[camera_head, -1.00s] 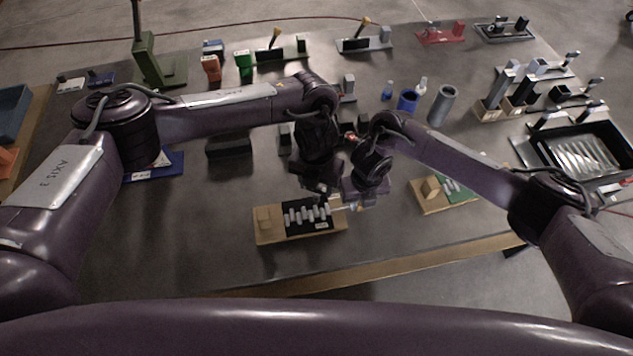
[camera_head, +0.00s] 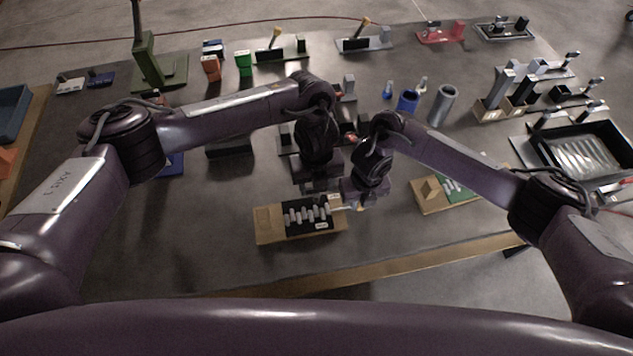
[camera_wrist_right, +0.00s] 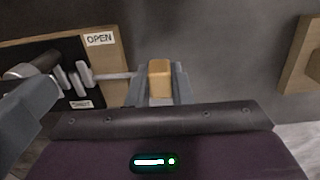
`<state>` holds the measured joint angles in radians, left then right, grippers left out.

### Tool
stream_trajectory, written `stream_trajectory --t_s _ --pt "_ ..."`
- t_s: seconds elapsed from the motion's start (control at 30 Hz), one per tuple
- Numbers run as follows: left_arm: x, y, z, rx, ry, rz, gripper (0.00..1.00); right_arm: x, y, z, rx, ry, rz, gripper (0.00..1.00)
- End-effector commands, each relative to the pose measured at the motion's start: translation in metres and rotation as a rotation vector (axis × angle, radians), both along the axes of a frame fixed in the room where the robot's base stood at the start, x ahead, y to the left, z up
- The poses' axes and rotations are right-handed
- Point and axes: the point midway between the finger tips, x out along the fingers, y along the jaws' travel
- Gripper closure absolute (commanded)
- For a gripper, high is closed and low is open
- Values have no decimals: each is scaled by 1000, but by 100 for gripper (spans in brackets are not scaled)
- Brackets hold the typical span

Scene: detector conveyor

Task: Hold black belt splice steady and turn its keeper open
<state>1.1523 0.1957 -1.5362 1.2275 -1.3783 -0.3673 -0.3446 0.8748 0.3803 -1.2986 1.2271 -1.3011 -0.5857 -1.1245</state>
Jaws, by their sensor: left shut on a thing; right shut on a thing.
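The black belt splice (camera_head: 307,216) lies on a wooden board at the front middle of the table, with a row of grey pins across it. The keeper is a thin grey rod with a tan knob (camera_wrist_right: 159,80), running from the pins toward the board's right side beside an "OPEN" label. My right gripper (camera_wrist_right: 160,88) is shut on the tan knob, one finger on each side. My left gripper (camera_head: 322,188) is above the splice's back edge, its tips partly hidden. In the right wrist view, a grey finger reaches a dark cylinder on the splice; its grip is partly hidden.
A second wooden board with a green part (camera_head: 455,190) lies to the right. A blue cup (camera_head: 408,100) and grey cylinder (camera_head: 443,105) stand behind my right arm. A black tray (camera_head: 585,150) is far right. The table in front of the splice is clear.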

Motion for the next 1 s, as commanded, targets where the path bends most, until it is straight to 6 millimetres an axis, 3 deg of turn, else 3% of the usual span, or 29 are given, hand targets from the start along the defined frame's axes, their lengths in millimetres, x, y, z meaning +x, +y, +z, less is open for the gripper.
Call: stream_trajectory --t_s 0.37,0.4,0.53,0.83,1.0 --pt "1 0 0 0 -2 8 74 0 0 0 0 1 0 100" --pt "1 0 0 0 -2 8 47 0 0 0 0 1 0 100" --pt "1 0 0 -1 -1 7 30 0 0 0 0 0 0 100" --pt "1 -2 2 -4 -2 5 29 0 1 0 2 0 2 100" --pt "1 -3 19 -7 -5 2 29 -1 2 0 2 0 2 100"
